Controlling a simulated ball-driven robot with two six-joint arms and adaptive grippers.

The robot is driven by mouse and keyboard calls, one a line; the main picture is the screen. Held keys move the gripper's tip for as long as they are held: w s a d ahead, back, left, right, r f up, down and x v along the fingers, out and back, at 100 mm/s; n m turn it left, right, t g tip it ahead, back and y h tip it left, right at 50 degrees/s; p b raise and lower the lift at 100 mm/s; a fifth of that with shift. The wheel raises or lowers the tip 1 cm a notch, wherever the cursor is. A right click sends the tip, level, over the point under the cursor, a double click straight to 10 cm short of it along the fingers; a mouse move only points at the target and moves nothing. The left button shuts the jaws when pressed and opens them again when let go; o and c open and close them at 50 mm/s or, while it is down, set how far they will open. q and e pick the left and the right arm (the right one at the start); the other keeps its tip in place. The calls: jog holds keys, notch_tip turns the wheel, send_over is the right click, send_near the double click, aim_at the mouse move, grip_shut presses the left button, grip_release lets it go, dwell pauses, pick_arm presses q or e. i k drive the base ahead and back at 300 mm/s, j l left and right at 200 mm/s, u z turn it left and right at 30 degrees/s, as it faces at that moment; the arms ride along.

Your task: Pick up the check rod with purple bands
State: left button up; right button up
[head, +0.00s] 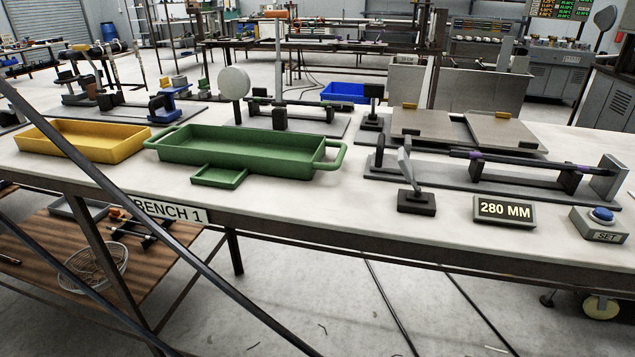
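The dark check rod (515,160) lies roughly level across two supports of a grey fixture at the right of the white bench. A purple band shows near its left end and purple shows again near its right support. Its right end lies close to an upright grey end block (608,177). Neither of my grippers is in view, and nothing is seen touching the rod.
The bench (330,215) carries a green tray (240,160), a yellow tray (85,150), a "280 MM" sign (504,211) and a SET button box (600,222). A small dark stand (416,202) is in front of the rod fixture. A dark bar (150,205) crosses the left foreground.

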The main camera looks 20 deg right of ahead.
aim_at(454, 153)
jog(key=z, duration=1.6)
